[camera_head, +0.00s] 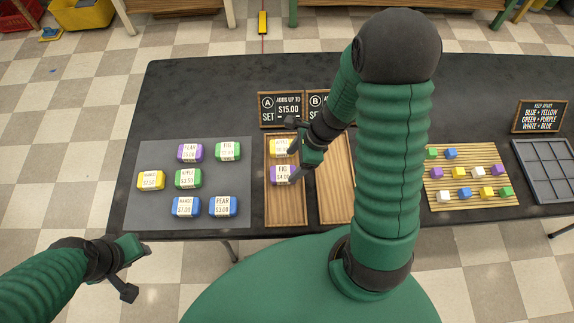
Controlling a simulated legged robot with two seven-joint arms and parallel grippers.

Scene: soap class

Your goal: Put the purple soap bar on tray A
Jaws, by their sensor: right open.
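Tray A (286,217) is a wooden tray behind which stands the sign marked A (281,108). A purple soap bar (280,174) labelled FIG lies on tray A, below a yellow soap bar (279,149). Another purple soap bar (190,152), labelled PEAR, lies on the grey mat (150,215). My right gripper (293,150) is open over the right side of tray A, close to both bars there. It partly hides them, and I cannot tell whether it touches either. My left gripper (128,270) is open and empty off the table's front left edge.
Yellow, green and blue soap bars (187,178) lie on the mat. Tray B (335,195) stands right of tray A, partly hidden by my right arm. Further right are a slatted board (440,200) with coloured cubes, a grey compartment tray (547,172) and a sign (538,116).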

